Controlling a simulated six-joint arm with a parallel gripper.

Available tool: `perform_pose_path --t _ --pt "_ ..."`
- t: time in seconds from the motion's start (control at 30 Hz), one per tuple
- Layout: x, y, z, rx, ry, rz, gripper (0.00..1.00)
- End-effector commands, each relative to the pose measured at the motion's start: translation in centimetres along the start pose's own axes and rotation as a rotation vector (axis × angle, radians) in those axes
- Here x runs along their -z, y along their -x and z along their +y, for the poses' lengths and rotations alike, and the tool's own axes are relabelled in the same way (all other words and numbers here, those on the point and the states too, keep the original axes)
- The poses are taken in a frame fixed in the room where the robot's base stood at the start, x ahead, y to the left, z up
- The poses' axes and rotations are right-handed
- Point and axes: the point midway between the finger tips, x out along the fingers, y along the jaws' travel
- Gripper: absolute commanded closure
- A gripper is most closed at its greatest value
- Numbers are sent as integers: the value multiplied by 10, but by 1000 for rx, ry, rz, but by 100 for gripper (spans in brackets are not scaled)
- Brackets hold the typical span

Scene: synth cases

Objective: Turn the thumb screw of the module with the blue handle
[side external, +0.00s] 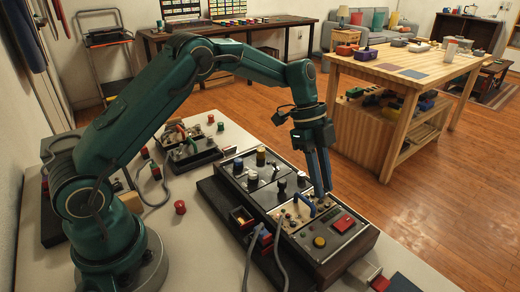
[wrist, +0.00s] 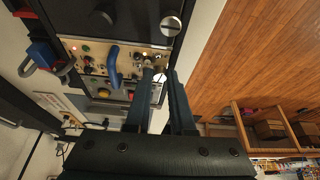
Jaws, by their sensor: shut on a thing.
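The module with the blue handle has a tan panel (side external: 291,217) with small knobs and lights; it also shows in the wrist view (wrist: 90,50). Its blue handle (side external: 304,203) stands up from the panel, and in the wrist view the handle (wrist: 112,66) lies left of my fingers. My gripper (side external: 325,191) points down at the panel's right edge. In the wrist view my gripper (wrist: 159,75) is shut on a small silver thumb screw (wrist: 159,78), partly hidden between the fingertips. In the side view the fingers hide this screw.
A black module (side external: 262,170) with several knobs adjoins on one side; its slotted silver screw (wrist: 170,26) shows. A module with a red display (side external: 343,222) and yellow button adjoins on the other. Grey cables (side external: 250,255) run along the rack's left. A black tray (side external: 192,155) stands behind.

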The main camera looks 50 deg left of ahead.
Motion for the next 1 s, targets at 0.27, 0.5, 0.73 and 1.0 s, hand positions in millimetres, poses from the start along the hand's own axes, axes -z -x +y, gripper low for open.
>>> perform_pose_path --t 0.27,0.5,0.73,1.0 --pt "0 -1 -3 -80 -198 -2 100" --pt "0 -1 -4 -123 -297 -2 100" --pt "0 -2 -4 -150 -359 -2 100" --pt "1 -1 -4 -166 -395 -2 100"
